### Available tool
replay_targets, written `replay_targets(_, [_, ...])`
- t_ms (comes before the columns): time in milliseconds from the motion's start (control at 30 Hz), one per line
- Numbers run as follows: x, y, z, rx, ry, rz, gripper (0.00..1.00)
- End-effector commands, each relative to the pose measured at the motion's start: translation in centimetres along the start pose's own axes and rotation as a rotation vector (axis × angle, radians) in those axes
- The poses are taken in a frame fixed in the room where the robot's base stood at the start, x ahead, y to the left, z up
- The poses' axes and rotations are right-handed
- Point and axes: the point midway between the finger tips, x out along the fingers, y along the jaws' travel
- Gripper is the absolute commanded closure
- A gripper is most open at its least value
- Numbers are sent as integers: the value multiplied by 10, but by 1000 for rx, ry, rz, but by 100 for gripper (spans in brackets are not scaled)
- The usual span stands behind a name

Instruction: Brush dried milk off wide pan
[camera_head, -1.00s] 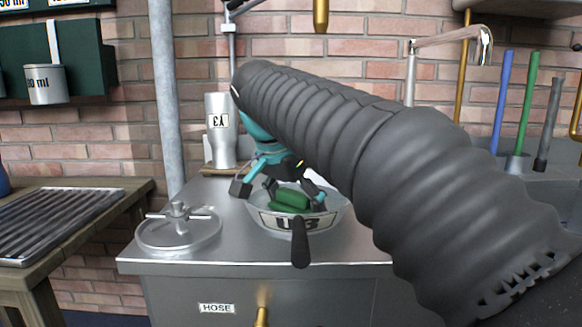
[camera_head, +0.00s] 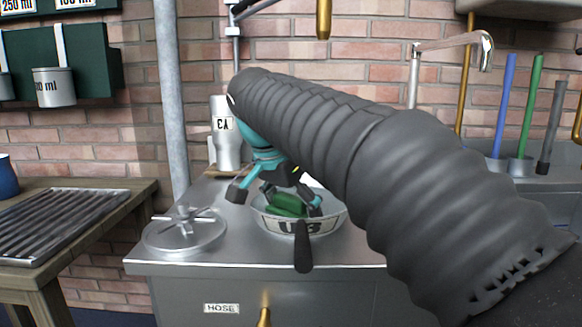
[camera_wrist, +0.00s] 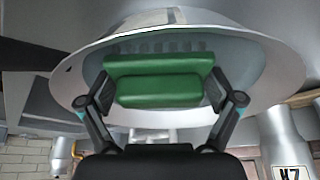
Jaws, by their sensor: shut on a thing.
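The wide pan (camera_head: 268,221) is a pale metal bowl with a dark handle and a partly hidden label. It stands on the steel counter. My gripper (camera_head: 290,198) reaches down into it and is shut on a green brush (camera_head: 286,206). In the wrist view the brush (camera_wrist: 158,78) lies crosswise between both fingers, with the pan's inner wall (camera_wrist: 262,65) around it. The brush is inside the pan; I cannot tell whether it touches the bottom. I cannot make out dried milk.
A metal lid-like disc (camera_head: 185,235) with a cross handle lies left of the pan. A labelled metal can (camera_head: 226,150) stands behind. A vertical pipe (camera_head: 170,100) rises at the left. Blue, green and dark rods (camera_head: 530,105) stand at right. A wooden rack table (camera_head: 75,225) is at left.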

Motion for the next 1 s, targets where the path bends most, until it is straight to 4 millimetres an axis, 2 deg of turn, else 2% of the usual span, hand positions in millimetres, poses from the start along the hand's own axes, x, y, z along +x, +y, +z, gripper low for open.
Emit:
replay_targets(133, [-29, -2, -8, -5, 0, -5, 42])
replay_targets(300, [-40, -5, -9, -15, 0, -8, 42])
replay_targets(700, [-69, -2, -27, -3, 1, -3, 42])
replay_targets(1000, [-76, 0, -32, 0, 0, -1, 42])
